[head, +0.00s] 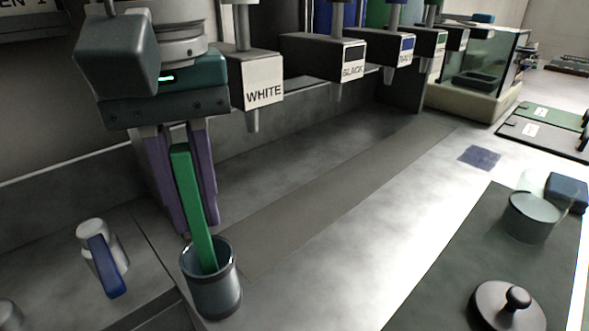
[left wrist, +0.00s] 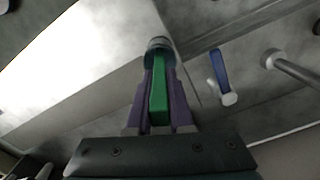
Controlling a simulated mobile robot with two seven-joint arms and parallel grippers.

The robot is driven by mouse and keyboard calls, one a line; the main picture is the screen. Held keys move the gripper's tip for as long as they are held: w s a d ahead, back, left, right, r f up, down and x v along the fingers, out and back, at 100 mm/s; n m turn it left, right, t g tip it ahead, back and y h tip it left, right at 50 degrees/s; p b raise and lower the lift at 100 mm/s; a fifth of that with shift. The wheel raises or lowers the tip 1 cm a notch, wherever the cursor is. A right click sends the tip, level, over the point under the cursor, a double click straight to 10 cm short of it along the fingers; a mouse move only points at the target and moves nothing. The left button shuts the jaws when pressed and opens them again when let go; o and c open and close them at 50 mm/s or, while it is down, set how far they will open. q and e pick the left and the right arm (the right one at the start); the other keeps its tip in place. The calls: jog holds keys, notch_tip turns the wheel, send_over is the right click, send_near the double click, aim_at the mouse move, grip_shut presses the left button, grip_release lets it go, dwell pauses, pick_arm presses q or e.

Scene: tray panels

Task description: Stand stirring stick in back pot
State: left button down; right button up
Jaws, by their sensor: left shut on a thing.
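The green stirring stick (head: 190,200) is held between the purple fingers of my left gripper (head: 201,226), nearly upright with a slight tilt. Its lower end shows within the mouth of a grey-blue pot (head: 213,295) on the counter; how deep it reaches I cannot tell. In the left wrist view the stick (left wrist: 158,95) runs from the shut fingers (left wrist: 158,80) to the pot (left wrist: 160,43). A second grey-green pot (head: 531,222) stands on a dark mat at the right. My right gripper is not in view.
A blue-handled valve (head: 103,262) is left of the pot. A dispenser marked WHITE (head: 264,88) overhangs behind, with several more along the wall. The counter strip between is clear.

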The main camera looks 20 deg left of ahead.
pick_arm(q)
jog(key=shift+f, duration=0.5)
jog(key=c, duration=0.8)
grip_release()
jog(key=shift+r, duration=0.1)
notch_tip(320, 180, up, 12)
jog(key=p, duration=0.8)
jog(key=shift+r, duration=0.2)
